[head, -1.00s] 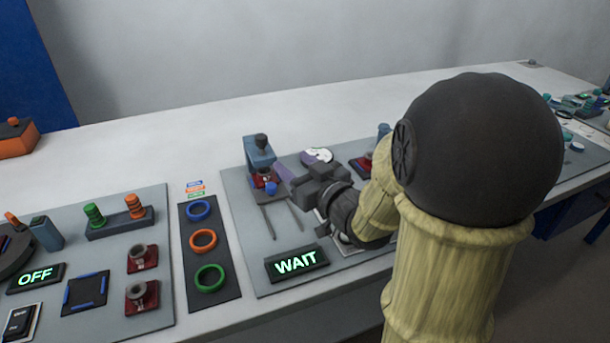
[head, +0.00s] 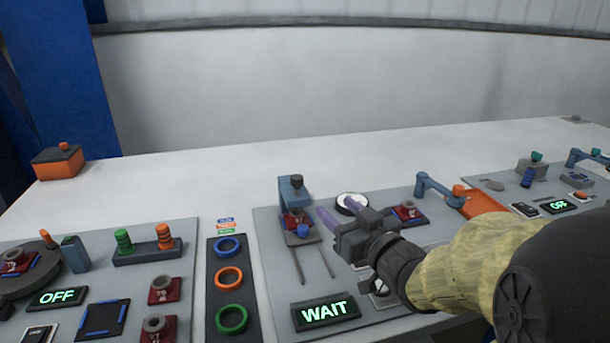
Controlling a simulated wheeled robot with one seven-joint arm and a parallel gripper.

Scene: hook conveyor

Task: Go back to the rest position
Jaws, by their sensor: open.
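My gripper (head: 340,215) is at the end of my arm, which reaches in from the right over the middle grey panel. Its two purple fingers point left and away, and they are apart with nothing seen between them. The fingers are just right of a small blue press-like device (head: 292,195) that has a dark knob on top and a red block with a blue piece at its base. Behind the fingers is a round white-and-dark disc (head: 351,203). My wrist and forearm hide part of the panel's right side.
A lit WAIT sign (head: 325,312) is at the panel's front. Left of it are blue, orange and green rings (head: 229,279) on a dark strip, and red blocks (head: 164,290). An orange box (head: 58,162) stands at the back left. The table's back (head: 220,145) is clear.

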